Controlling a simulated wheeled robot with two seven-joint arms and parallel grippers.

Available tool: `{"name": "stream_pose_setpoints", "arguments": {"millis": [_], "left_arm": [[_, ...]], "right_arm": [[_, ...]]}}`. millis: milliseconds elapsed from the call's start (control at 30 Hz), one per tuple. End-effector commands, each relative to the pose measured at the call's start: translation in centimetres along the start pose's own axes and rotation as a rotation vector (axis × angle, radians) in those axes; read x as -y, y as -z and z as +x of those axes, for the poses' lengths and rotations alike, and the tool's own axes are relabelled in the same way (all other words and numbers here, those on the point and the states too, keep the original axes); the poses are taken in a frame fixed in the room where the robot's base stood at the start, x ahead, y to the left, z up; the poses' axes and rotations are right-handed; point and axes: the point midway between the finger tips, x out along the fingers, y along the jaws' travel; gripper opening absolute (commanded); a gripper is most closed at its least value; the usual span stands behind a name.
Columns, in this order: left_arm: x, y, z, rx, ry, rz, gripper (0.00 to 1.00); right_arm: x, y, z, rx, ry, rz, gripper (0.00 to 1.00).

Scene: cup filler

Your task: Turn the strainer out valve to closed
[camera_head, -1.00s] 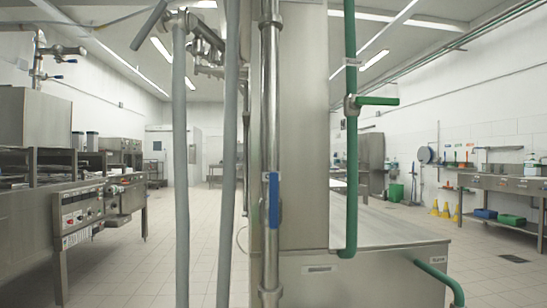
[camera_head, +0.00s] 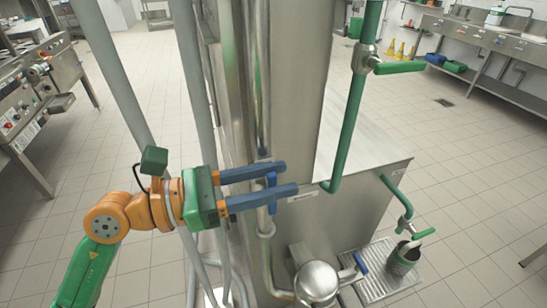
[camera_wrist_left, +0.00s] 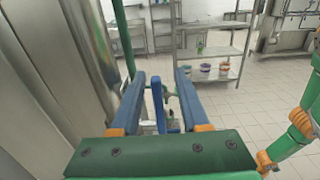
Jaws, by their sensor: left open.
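A blue lever handle (camera_head: 271,207) is on the steel vertical pipe (camera_head: 265,222) in the head view. It hangs down, roughly in line with the pipe. My left gripper (camera_head: 290,179) is open, its two blue fingers reaching in from the left, one above the other, around the lever. In the left wrist view the lever (camera_wrist_left: 158,105) stands upright between the two fingers (camera_wrist_left: 160,80), with a gap visible on each side. The fingers partly cover the lever in the head view. No readable label shows which valve is the strainer out valve. My right gripper is not visible.
A green lever (camera_head: 400,67) is on the green pipe (camera_head: 345,135) to the right. Lower down are another blue lever (camera_head: 360,263), a round steel vessel (camera_head: 316,284), a drain tray (camera_head: 380,280) and a cup (camera_head: 403,259).

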Motion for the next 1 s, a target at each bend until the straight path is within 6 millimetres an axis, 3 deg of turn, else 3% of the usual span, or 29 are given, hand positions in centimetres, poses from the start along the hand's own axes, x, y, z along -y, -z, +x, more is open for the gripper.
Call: {"name": "stream_pose_setpoints", "arguments": {"millis": [267,433,1000], "left_arm": [[0.02,0.10,0.47,0.000,0.000,-0.001,0.45],[0.02,0.10,0.45,0.000,0.000,-0.002,0.00],[0.01,0.12,0.44,0.000,0.000,-0.003,0.00]], "right_arm": [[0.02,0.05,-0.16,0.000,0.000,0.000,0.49],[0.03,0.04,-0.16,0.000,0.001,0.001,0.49],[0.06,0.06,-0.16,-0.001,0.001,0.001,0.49]]}}
